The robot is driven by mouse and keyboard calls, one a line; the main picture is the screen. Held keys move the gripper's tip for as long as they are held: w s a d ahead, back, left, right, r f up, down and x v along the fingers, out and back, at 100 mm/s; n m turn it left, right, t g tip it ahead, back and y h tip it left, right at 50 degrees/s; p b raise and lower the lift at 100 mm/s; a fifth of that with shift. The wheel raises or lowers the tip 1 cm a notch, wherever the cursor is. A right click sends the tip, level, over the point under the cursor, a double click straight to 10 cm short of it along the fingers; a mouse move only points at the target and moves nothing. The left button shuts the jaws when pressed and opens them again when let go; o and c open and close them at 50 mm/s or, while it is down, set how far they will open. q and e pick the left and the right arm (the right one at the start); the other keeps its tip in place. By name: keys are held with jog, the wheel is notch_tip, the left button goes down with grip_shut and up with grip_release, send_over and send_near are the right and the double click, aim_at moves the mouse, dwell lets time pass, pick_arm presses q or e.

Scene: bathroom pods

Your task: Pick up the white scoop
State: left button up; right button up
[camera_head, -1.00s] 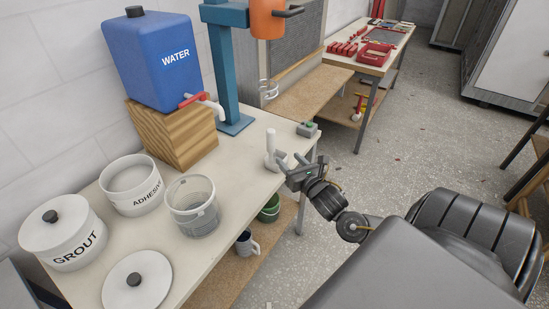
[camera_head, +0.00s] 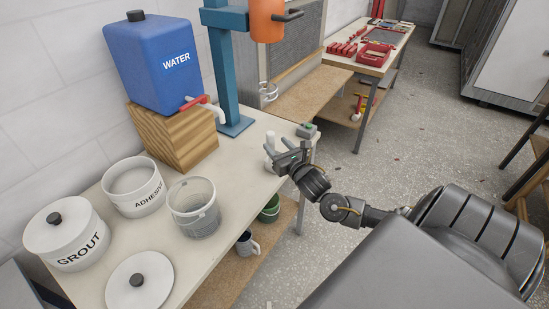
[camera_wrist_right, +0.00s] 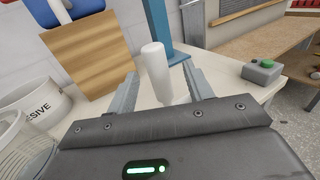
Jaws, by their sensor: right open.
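The white scoop (camera_head: 269,150) is on the table near its far right end, and my right gripper partly hides it in the head view. In the right wrist view, the scoop's pale upright handle (camera_wrist_right: 156,72) stands between the two fingers. My right gripper (camera_head: 276,155) is open, with a finger on each side of the handle and gaps showing. The scoop's lower part is hidden behind the gripper body. My left gripper is not in view.
The table (camera_head: 215,235) also bears a grout pot (camera_head: 66,236), an adhesive pot (camera_head: 134,188), a clear bucket (camera_head: 194,208), a loose lid (camera_head: 139,283) and a blue water tank (camera_head: 155,65) on a wooden block. A small box with a green button (camera_head: 307,131) stands near the scoop.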

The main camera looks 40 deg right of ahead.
aim_at(273, 143)
jog(key=w, duration=0.2)
jog(key=w+p, duration=0.1)
jog(key=w, duration=0.1)
jog(key=shift+w+d+f, duration=0.15)
jog(key=shift+w+d, duration=0.05)
jog(key=shift+w, duration=0.05)
jog(key=shift+s, duration=0.1)
jog(key=shift+c, duration=0.2)
grip_shut()
